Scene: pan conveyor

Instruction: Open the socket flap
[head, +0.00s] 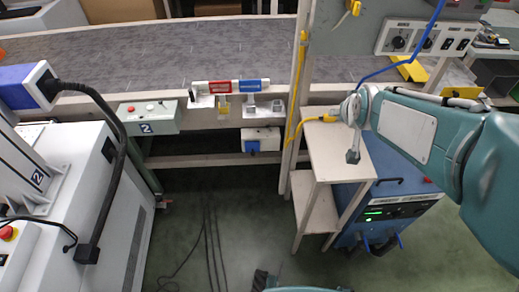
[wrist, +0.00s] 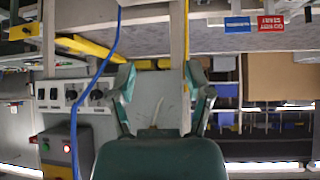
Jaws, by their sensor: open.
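A white socket box (head: 261,139) with a blue flap (head: 253,147) is fixed below the front edge of the conveyor bench in the head view. The flap looks closed, but it is small and I cannot be sure. My gripper (wrist: 162,68) is open and empty in the wrist view, its two teal fingers spread apart. In the head view my arm comes in from the right and ends above the small wooden stand, right of the socket box and apart from it. I cannot make out the socket box in the wrist view.
A wooden stand (head: 333,150) and a blue welder-like machine (head: 390,205) are at right. A post (head: 298,90) with yellow cable separates them from the socket box. A blue cable (wrist: 97,80) hangs near my gripper. A white machine (head: 85,190) stands left; the middle floor is mostly free.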

